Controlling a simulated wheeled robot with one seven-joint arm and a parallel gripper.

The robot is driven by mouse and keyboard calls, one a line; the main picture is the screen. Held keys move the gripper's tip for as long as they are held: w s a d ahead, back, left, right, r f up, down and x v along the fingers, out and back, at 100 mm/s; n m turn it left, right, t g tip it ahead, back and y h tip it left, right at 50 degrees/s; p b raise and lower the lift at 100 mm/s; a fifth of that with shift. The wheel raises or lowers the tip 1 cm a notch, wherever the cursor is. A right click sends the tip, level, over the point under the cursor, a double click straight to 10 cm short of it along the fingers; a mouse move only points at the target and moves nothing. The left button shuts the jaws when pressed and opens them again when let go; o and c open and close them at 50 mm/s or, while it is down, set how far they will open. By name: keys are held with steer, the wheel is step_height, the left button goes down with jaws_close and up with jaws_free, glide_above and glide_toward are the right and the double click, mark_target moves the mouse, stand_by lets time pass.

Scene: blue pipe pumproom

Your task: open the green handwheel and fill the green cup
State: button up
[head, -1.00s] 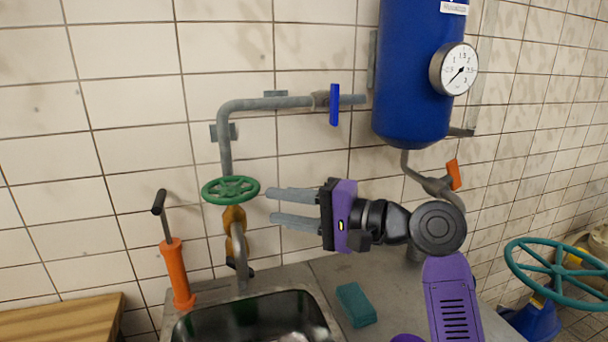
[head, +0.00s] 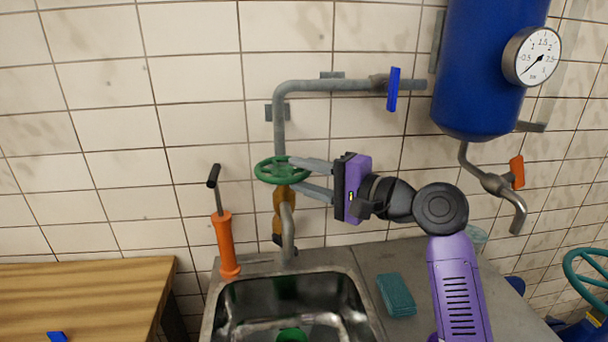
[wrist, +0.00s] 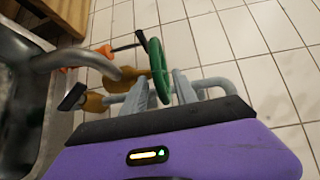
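The green handwheel (head: 281,170) sits on a brass valve (head: 281,198) above the sink tap (head: 288,232). In the wrist view the wheel (wrist: 158,68) shows edge-on, its near rim reaching between my fingers. My gripper (head: 297,175) comes from the right with its fingers apart, one above the other in the head view, overlapping the wheel's right side. It also shows in the wrist view (wrist: 163,92). I cannot tell whether the fingers touch the rim. A green object (head: 292,335), likely the green cup, is partly visible in the sink at the bottom edge.
The metal sink (head: 222,300) lies below the tap. An orange pump (head: 225,245) stands left of it, a teal sponge (head: 396,295) right. A blue-handled valve (head: 393,90) is on the pipe above. A blue tank (head: 488,70), orange-handled valve (head: 517,172) and teal wheel (head: 580,275) are right.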

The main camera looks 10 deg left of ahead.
steer(key=shift+c, duration=0.2)
jaws_close()
steer(key=shift+s+a+r+m+t+p, duration=0.2)
steer(key=shift+m+t+p, duration=0.2)
steer(key=shift+p, duration=0.65)
steer(key=t+h+p, duration=0.1)
steer(key=m+t+p, duration=0.1)
steer(key=p, duration=0.1)
steer(key=shift+s+a+m+h+p, duration=0.15)
steer(key=shift+s+m+h+p, duration=0.15)
steer(key=shift+h, duration=0.1)
steer(key=p, duration=0.1)
steer(key=m+t+h+p, duration=0.1)
steer(key=p, duration=0.1)
steer(key=m+t+h+p, duration=0.1)
steer(key=p, duration=0.1)
steer(key=shift+s+a, duration=0.25)
steer(key=shift+a, duration=0.05)
steer(key=shift+t+h+p, duration=0.3)
steer(key=shift+p, duration=0.3)
steer(key=shift+s+f+m, duration=0.1)
steer(key=shift+f+m, duration=0.15)
steer(key=shift+m, duration=0.15)
